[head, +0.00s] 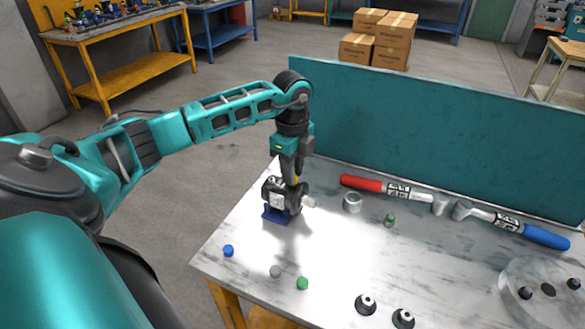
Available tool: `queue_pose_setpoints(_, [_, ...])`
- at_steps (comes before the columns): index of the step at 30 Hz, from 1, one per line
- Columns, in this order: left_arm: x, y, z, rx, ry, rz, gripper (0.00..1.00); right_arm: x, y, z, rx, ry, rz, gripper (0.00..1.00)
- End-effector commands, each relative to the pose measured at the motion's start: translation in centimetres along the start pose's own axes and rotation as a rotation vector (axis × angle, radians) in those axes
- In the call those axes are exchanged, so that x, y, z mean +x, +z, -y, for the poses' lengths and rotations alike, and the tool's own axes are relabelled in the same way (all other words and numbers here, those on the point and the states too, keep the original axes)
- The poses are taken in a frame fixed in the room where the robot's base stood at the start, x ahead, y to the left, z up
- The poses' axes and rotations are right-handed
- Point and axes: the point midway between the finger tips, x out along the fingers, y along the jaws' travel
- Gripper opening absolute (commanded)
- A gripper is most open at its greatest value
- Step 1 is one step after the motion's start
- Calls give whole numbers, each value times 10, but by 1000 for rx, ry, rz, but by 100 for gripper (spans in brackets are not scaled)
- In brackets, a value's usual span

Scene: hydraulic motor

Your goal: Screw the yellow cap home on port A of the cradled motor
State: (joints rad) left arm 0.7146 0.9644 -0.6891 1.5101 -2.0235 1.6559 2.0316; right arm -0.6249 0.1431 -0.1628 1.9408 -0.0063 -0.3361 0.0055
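The black motor (272,193) with a pale label sits in a blue cradle (275,215) near the table's left back edge. Its shaft end points right. My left gripper (293,178) points straight down over the top of the motor. A small patch of the yellow cap (295,181) shows between its fingertips, which appear closed on it at the motor's top. The fingers hide most of the cap and port A, so I cannot tell how far the cap is seated. My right gripper is not in view.
Blue (228,250), grey (275,271) and green (302,283) caps lie at the front left. A metal ring (352,202), another green part (390,220), red-handled (361,183) and blue-handled (546,237) tools lie before the teal panel (430,140). Black fittings (365,304) stand in front.

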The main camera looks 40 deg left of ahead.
Motion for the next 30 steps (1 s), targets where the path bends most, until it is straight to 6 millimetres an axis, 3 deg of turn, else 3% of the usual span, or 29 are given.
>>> queue_pose_setpoints(3, [0, 0, 0, -1, 0, 0, 36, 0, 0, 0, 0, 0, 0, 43])
queue_pose_setpoints(14, [0, 0, 0, -56, 0, 0, 36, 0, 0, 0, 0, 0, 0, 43])
queue_pose_setpoints(30, [0, -1, 0, -775, 0, -1, 36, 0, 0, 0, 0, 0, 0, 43])
